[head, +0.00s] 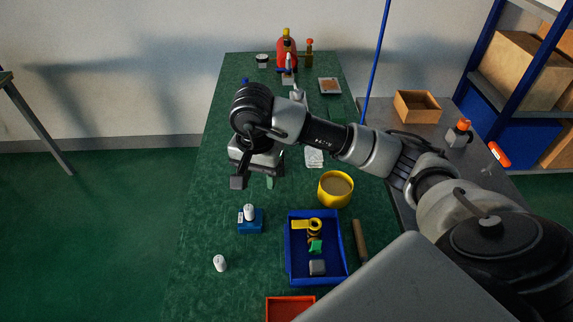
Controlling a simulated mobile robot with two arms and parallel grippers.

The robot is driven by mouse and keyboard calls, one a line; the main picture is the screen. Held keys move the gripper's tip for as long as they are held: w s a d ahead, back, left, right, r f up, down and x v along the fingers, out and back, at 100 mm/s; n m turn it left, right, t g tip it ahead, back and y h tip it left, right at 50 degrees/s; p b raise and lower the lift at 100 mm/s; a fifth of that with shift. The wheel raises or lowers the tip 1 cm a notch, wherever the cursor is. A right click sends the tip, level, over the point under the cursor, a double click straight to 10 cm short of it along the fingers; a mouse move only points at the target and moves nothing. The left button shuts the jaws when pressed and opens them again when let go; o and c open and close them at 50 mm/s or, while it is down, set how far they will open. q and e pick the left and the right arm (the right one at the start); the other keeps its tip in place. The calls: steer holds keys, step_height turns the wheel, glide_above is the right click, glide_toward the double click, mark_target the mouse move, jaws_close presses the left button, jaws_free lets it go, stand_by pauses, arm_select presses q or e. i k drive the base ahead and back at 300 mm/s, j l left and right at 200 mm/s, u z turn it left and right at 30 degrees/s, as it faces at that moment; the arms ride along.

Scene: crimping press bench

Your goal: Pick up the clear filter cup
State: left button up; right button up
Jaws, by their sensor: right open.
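I cannot make out a plainly clear filter cup in the head view. Two small pale pieces could be candidates, but they look white and are too small to tell. One white piece (249,211) stands on a small blue block (250,226). The other white piece (220,263) stands alone on the green bench top, nearer to me and to the left. My right gripper (254,183) is open, fingers pointing down, above the bench just beyond the blue block. Nothing shows between its fingers. My right arm hides part of the bench middle. My left gripper is out of view.
A blue tray (295,268) holds yellow, green and grey parts. A yellow bowl (335,202), a brown handle-like stick (359,241) and a red tray (290,307) are nearby. A red device (287,54) stands at the far end. The bench's left side is mostly free.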

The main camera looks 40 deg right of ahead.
mark_target(285, 180)
steer(key=z, duration=1.1)
